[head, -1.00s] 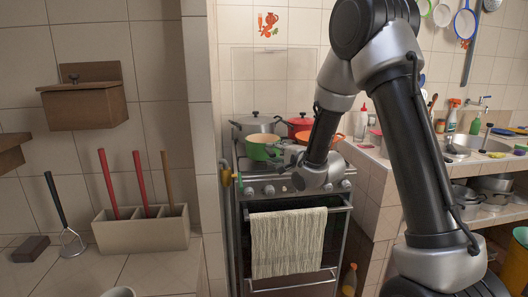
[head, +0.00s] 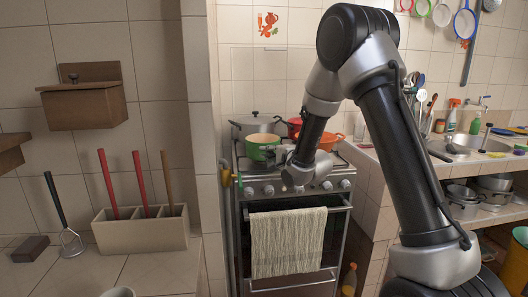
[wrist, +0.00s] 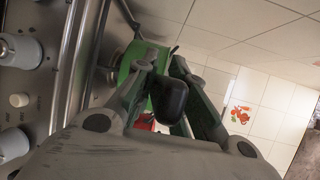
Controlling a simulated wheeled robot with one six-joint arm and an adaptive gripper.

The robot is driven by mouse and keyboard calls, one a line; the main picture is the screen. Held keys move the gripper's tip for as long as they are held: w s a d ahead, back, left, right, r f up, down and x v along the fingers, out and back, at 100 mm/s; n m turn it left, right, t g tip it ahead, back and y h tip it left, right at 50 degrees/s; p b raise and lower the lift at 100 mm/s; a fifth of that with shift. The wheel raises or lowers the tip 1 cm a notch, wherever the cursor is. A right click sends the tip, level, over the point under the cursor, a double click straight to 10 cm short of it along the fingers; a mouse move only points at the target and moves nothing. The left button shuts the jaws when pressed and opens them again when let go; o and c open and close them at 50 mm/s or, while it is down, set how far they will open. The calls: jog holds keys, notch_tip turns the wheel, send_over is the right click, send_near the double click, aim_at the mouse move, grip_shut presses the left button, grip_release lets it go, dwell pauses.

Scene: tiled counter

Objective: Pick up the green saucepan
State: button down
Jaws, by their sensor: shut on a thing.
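The green saucepan (head: 258,153) is over the left front of the stove, upright in the head view. My gripper (head: 281,155) is at its right side, partly hidden by my own arm. In the wrist view, my gripper's fingers (wrist: 172,98) are shut around the saucepan's black handle (wrist: 171,99). Part of the green pan body (wrist: 129,62) shows beyond the fingers. I cannot tell whether the pan's base touches the stove.
A grey lidded pot (head: 255,124) stands behind the saucepan. A red pot (head: 295,124) and an orange pan (head: 329,141) are to the right. A towel (head: 288,242) hangs on the oven front (head: 330,220). The tiled wall is close on the left.

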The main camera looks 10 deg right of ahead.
jog(key=shift+r, duration=0.15)
notch_tip(320, 180, up, 10)
jog(key=c, duration=2.1)
grip_release()
grip_shut()
